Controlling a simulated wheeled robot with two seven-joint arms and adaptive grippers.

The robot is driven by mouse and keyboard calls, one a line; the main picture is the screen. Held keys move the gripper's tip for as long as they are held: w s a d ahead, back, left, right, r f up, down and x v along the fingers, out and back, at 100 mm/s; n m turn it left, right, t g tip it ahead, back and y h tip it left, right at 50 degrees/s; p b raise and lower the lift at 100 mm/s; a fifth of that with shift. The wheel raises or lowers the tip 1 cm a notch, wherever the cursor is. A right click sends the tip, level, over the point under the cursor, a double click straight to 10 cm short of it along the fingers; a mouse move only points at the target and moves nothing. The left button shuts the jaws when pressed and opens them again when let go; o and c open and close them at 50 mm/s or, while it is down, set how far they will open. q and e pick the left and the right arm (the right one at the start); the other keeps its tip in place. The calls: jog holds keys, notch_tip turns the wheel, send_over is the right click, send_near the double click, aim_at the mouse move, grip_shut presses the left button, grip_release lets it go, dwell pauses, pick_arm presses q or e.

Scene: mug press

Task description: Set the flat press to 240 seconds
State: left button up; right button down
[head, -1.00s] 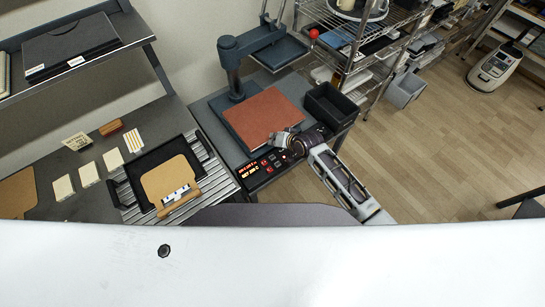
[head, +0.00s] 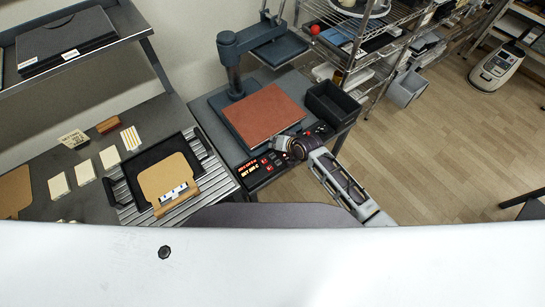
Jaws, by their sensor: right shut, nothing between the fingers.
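The flat press (head: 232,55) stands on the table in the middle of the head view, with a red-brown pad (head: 265,116) on its base and its dark upper plate (head: 281,50) swung up behind. Its control panel (head: 262,168) is at the front, with glowing red digits on a display and several buttons; the digits are too small to read surely. My right gripper (head: 277,144) is shut and empty, just above the panel's right part, near the pad's front edge. I cannot tell if it touches a button. My left gripper is not in view.
A black open bin (head: 330,103) stands right of the pad. A black tray with a tan board (head: 168,177) sits on a ribbed rack at the left, near several small cards (head: 85,172). A wire shelf (head: 385,30) stands behind at the right.

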aim_at(274, 154)
jog(key=shift+f+b, duration=1.2)
jog(key=shift+f, duration=0.15)
jog(key=shift+f+b, duration=0.55)
jog(key=shift+f, duration=0.5)
jog(key=shift+f, duration=0.9)
dwell(1.2)
jog(key=shift+r, duration=0.1)
dwell(0.3)
jog(key=shift+r+p, duration=0.8)
jog(key=shift+r, duration=0.1)
jog(key=shift+r+p, duration=1.2)
jog(key=shift+p, duration=0.15)
jog(key=shift+r+p, duration=1.1)
jog(key=shift+r, duration=0.1)
